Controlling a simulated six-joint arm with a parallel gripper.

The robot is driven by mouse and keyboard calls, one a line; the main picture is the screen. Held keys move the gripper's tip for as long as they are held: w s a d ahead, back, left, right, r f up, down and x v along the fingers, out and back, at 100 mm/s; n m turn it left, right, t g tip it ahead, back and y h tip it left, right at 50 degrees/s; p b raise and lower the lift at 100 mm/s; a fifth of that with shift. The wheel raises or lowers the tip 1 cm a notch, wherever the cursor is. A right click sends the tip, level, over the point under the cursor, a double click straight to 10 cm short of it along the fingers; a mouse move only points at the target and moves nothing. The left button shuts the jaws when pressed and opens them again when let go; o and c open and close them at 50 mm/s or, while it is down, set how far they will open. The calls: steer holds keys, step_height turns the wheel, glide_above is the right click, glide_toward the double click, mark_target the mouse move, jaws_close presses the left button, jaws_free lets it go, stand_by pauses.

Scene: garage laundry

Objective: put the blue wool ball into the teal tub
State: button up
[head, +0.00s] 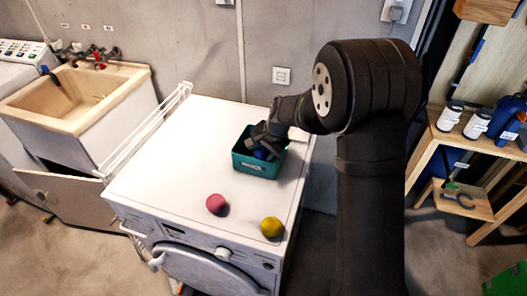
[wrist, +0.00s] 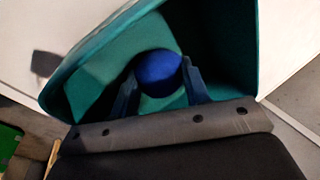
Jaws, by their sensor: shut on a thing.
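The blue wool ball (wrist: 159,70) is between the two fingers of my gripper (wrist: 160,88) in the wrist view, and the fingers are shut on it. In the head view the ball (head: 262,153) shows as a small blue patch below my gripper (head: 262,142). The teal tub (head: 255,167) stands on the white washing machine top. My fingers and the ball are inside the tub's opening; its green inner walls (wrist: 92,82) surround them in the wrist view. I cannot tell whether the ball touches the tub's floor.
A pink ball (head: 216,203) and a yellow ball (head: 271,227) lie on the machine top (head: 165,180) in front of the tub. A white drying rack (head: 150,130) runs along the left edge. A wooden shelf with bottles (head: 470,130) stands at the right.

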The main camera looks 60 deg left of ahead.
steer(key=shift+d+f, duration=0.15)
steer(key=shift+f, duration=0.35)
steer(key=o, duration=0.7)
steer(key=shift+s+d+f, duration=0.1)
steer(key=shift+f, duration=0.05)
steer(key=shift+r, duration=0.25)
steer(key=v, duration=1.3)
steer(key=shift+a, duration=0.4)
steer(key=x, duration=1.1)
steer(key=shift+f, duration=0.2)
